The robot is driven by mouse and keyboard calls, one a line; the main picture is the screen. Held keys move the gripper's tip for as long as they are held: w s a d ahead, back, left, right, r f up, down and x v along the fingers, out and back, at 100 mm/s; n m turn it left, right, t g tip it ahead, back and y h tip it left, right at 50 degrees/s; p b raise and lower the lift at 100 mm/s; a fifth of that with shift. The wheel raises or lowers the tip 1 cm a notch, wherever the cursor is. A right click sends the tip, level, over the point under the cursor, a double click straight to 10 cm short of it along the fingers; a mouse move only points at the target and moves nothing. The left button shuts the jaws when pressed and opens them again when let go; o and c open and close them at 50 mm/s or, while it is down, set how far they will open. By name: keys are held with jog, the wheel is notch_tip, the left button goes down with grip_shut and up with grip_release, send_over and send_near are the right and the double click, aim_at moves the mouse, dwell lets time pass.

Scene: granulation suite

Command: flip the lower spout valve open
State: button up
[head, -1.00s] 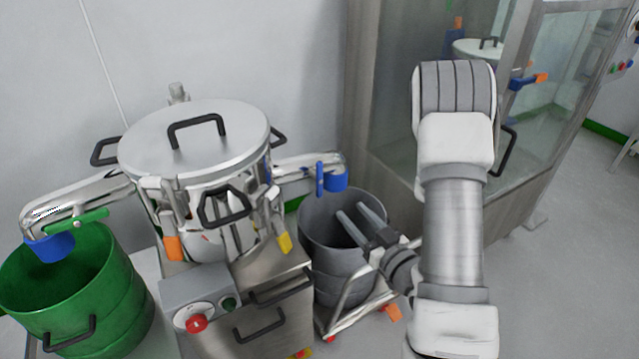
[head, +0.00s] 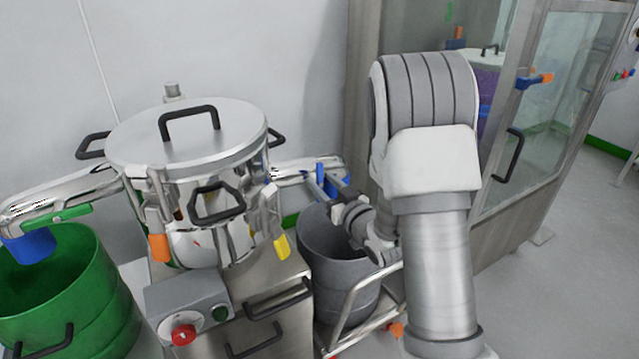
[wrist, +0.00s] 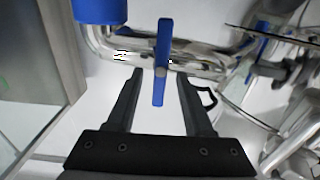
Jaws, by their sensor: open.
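The right spout (head: 290,178) is a shiny steel pipe from the side of the lidded vessel, with a blue end (wrist: 97,10). Its blue valve lever (wrist: 163,38) stands crosswise to the pipe. My gripper (head: 328,177) is at this spout, open. In the wrist view the lever lies between my two fingers (wrist: 158,78) with a gap on both sides; I cannot tell how deep it sits. The left spout (head: 60,200) has a green lever (head: 55,214) lying along the pipe and a blue end (head: 30,245).
A grey bin (head: 325,260) on a wheeled frame stands below the right spout. A green bin (head: 85,290) is under the left one. The steel vessel (head: 185,140) stands on a cabinet with a red button (head: 183,334). A glass-doored enclosure (head: 500,150) is at right.

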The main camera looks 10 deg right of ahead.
jog(key=shift+x, duration=0.95)
jog(key=shift+c, duration=0.2)
grip_shut()
